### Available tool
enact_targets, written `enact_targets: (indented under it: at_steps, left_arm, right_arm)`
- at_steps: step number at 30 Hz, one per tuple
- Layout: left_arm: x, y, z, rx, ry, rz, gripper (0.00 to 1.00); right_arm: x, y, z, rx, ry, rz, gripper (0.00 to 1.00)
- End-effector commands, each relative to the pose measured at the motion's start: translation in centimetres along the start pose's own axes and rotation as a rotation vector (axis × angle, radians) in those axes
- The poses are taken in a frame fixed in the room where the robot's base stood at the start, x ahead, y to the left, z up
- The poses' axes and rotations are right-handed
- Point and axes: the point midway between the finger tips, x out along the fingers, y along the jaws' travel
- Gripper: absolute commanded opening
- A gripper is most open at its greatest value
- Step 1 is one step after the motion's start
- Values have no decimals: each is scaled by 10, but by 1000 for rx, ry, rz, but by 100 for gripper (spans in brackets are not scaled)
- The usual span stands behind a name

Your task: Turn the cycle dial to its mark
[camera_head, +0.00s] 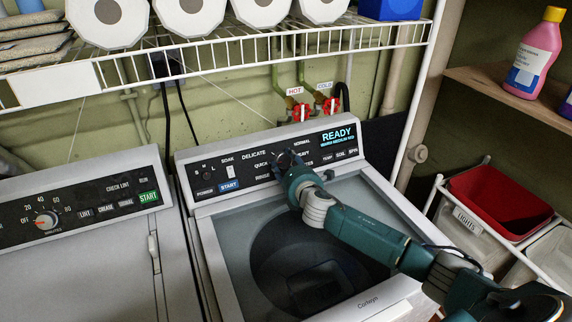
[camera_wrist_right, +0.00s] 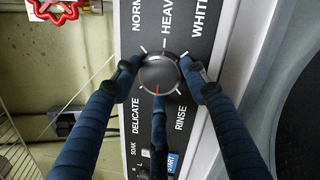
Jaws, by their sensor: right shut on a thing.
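The cycle dial (camera_wrist_right: 160,74) is a round dark knob with a silver rim on the washer's black control panel (camera_head: 231,168). In the right wrist view its red pointer line points down, between the words DELICATE and RINSE; NORMAL, HEAVY and WHITES are above. White ticks surround the dial. My right gripper (camera_wrist_right: 161,80) is shut on the dial, one finger on each side and a third finger below, covering the label there. In the head view the right gripper (camera_head: 287,166) hides much of the dial. My left gripper is not in view.
The washer's display (camera_head: 338,135) reads READY. Red HOT and COLD valves (camera_head: 301,112) stand behind the panel. A wire shelf (camera_head: 240,55) with paper rolls hangs above. A dryer (camera_head: 90,230) stands left; a red bin (camera_head: 499,200) is at right.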

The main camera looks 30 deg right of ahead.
Motion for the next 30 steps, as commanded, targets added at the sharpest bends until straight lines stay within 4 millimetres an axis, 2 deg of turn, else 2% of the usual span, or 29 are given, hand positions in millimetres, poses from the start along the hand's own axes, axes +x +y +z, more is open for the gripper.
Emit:
enact_targets:
  at_steps: [11, 30]
  left_arm:
    - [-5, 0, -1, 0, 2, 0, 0]
    - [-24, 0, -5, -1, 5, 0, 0]
  right_arm:
    - [-1, -1, -3, 139, -8, -31, 18]
    - [-1, 2, -4, 628, -51, -128, 18]
